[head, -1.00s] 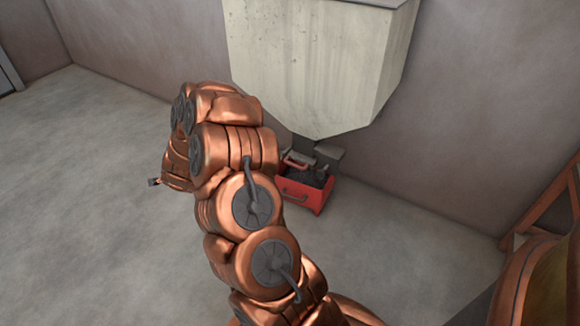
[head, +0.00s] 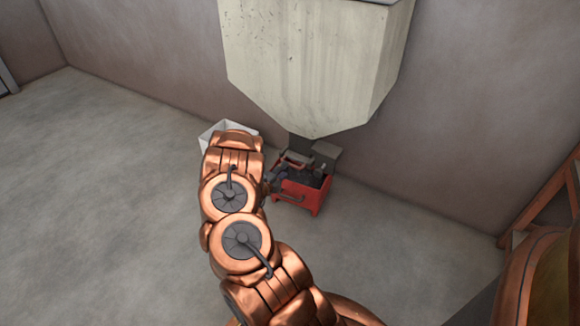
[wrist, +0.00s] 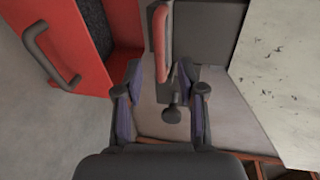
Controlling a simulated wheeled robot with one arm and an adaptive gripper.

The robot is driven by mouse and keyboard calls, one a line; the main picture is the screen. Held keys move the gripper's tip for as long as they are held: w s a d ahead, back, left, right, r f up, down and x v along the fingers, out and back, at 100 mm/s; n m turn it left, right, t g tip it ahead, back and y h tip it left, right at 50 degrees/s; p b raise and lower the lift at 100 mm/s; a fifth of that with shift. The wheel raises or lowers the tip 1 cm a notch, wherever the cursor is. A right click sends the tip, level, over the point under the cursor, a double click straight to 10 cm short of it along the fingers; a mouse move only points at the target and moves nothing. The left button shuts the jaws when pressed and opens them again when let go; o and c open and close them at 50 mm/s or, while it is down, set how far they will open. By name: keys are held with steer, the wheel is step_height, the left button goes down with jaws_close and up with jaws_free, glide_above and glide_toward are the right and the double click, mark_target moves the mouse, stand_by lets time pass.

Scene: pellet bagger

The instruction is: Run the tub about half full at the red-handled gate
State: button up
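The red tub (head: 318,203) stands on the floor under the hopper (head: 310,65). In the wrist view the tub (wrist: 70,28) is at upper left, with a dark handle on its side and dark grainy material inside. Its fill level is hard to judge. The gate's red handle (wrist: 161,45) is at the top middle of the wrist view, above a dark knob. My gripper (wrist: 161,78) is open, its fingers on either side of the handle's lower end. Contact cannot be told. In the head view my gripper (head: 277,180) is partly hidden by my arm.
A white open box (head: 212,132) stands on the floor behind my arm, partly hidden. The walls are close behind the hopper. An orange-brown frame (head: 545,200) stands at the right. The floor at left is clear.

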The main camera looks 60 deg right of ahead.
steer(key=shift+b+x, duration=0.7)
steer(key=shift+x, duration=2.3)
steer(key=shift+c, duration=0.3)
jaws_close()
